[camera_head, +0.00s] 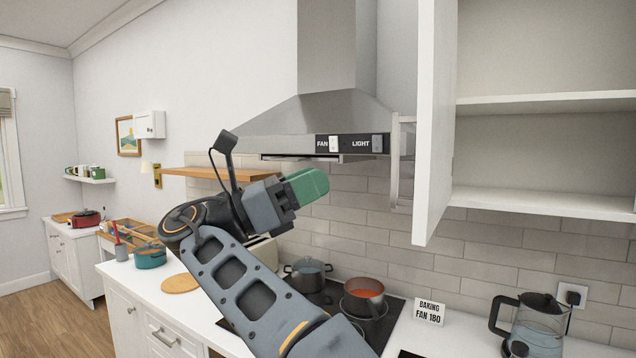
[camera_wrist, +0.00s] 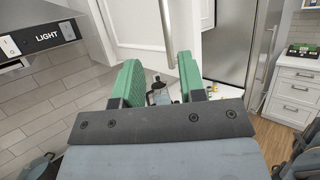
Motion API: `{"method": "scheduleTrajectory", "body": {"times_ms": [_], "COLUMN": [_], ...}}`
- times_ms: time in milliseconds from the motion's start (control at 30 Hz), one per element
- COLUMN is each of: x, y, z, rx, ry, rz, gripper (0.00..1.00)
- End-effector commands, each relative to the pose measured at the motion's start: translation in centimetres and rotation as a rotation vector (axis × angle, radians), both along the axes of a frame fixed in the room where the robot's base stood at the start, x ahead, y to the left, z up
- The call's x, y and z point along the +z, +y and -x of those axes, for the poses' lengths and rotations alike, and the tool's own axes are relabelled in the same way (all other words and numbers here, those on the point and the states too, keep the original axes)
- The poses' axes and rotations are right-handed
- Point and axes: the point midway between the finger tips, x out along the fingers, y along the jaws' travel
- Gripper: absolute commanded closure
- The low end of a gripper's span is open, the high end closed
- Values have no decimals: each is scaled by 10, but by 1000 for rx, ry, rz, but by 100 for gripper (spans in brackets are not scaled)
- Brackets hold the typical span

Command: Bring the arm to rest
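My gripper (camera_head: 306,186) is raised in front of the range hood, at the middle of the head view, with its green fingers pointing right. In the wrist view my gripper (camera_wrist: 160,66) shows its two green fingers apart, with nothing held between them. My arm reaches up from the bottom of the head view and hides part of the counter and cooktop. The range hood (camera_head: 322,112) is behind and above the gripper. Its FAN switch (camera_head: 334,144) and LIGHT switch (camera_head: 377,143) are visible.
An open cabinet door (camera_head: 434,120) stands to the right of my gripper, beside empty shelves (camera_head: 545,102). Below are a dark pot (camera_head: 307,277), a red pot (camera_head: 363,298) on the cooktop, a small sign (camera_head: 429,312) and a kettle (camera_head: 537,325). A wooden shelf (camera_head: 205,173) is behind the arm.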

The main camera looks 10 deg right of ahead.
Motion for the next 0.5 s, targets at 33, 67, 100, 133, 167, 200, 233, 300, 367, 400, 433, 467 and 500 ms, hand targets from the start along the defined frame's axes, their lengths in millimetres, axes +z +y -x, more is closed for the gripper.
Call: {"method": "scheduleTrajectory", "body": {"times_ms": [33, 67, 100, 133, 167, 200, 233, 300, 367, 400, 433, 467, 500], "x": [0, 0, 0, 0, 0, 0, 0, 0, 1, 0, -4, -12, -29], "y": [0, 0, 0, 0, 0, 0, 0, 0, 1, 1, 1, 3, 7], "z": [0, 0, 0, 0, 0, 0, 0, 0, -4, -9, -16, -27, -44], "rx": [0, 0, 0, 0, 0, 1, 3, 19, 61, 113, 163, 223, 313], "ry": [0, 0, 0, 0, 0, -2, -6, -40, -94, -136, -162, -181, -196], "rz": [0, 0, 0, 0, 0, 0, 0, -2, -1, -12, -31, -56, -104], "gripper": [63, 63, 63, 63, 63, 63, 63, 63, 63, 63, 63, 63, 63]}}
